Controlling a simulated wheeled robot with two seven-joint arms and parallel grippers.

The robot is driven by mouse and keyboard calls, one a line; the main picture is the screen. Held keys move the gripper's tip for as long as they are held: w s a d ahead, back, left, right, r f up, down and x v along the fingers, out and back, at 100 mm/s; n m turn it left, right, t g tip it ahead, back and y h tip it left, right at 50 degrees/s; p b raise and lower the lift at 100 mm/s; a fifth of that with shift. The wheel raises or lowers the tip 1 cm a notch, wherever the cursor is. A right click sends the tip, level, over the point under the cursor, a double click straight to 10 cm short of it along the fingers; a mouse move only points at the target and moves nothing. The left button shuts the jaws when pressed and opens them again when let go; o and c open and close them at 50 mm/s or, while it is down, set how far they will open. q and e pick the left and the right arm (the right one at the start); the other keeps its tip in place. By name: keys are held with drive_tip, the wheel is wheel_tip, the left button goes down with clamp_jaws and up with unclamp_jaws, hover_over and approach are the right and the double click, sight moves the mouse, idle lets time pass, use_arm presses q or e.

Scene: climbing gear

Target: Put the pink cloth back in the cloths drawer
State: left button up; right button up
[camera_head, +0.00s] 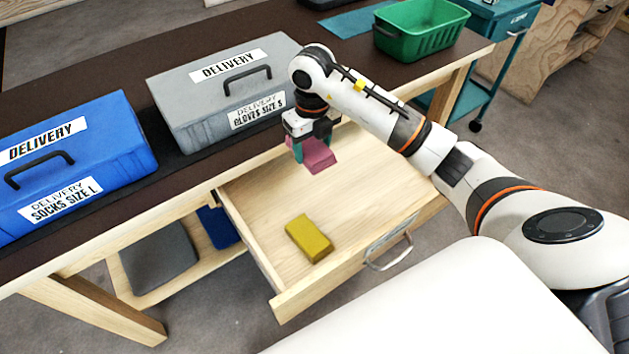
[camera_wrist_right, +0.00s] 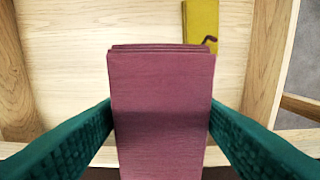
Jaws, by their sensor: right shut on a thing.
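The pink cloth (camera_head: 321,158) is a folded block held in my right gripper (camera_head: 313,150). The right wrist view shows the cloth (camera_wrist_right: 162,100) between the two green fingers, which press on its sides. The open drawer (camera_head: 375,180) of pale wood lies under it. The cloth appears to be above the back part of the drawer floor; the exact height is hard to tell. A folded yellow cloth (camera_head: 309,238) lies in the drawer towards the front left, and it also shows in the right wrist view (camera_wrist_right: 201,22). My left gripper is not in view.
A grey box (camera_head: 190,110) labelled gloves and a blue box (camera_head: 110,135) labelled socks stand on the dark tabletop, near the drawer's back edge. A green basket (camera_head: 420,42) stands at the back right. The drawer floor right of the yellow cloth is bare.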

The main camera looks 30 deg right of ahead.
sight(313, 197)
wheel_tip(313, 197, down, 16)
drive_tip(key=shift+f, duration=0.2)
drive_tip(key=shift+f, duration=0.1)
drive_tip(key=o, duration=0.9)
drive_tip(key=shift+o, duration=0.2)
wheel_tip(313, 197, up, 12)
drive_tip(key=shift+r, duration=0.15)
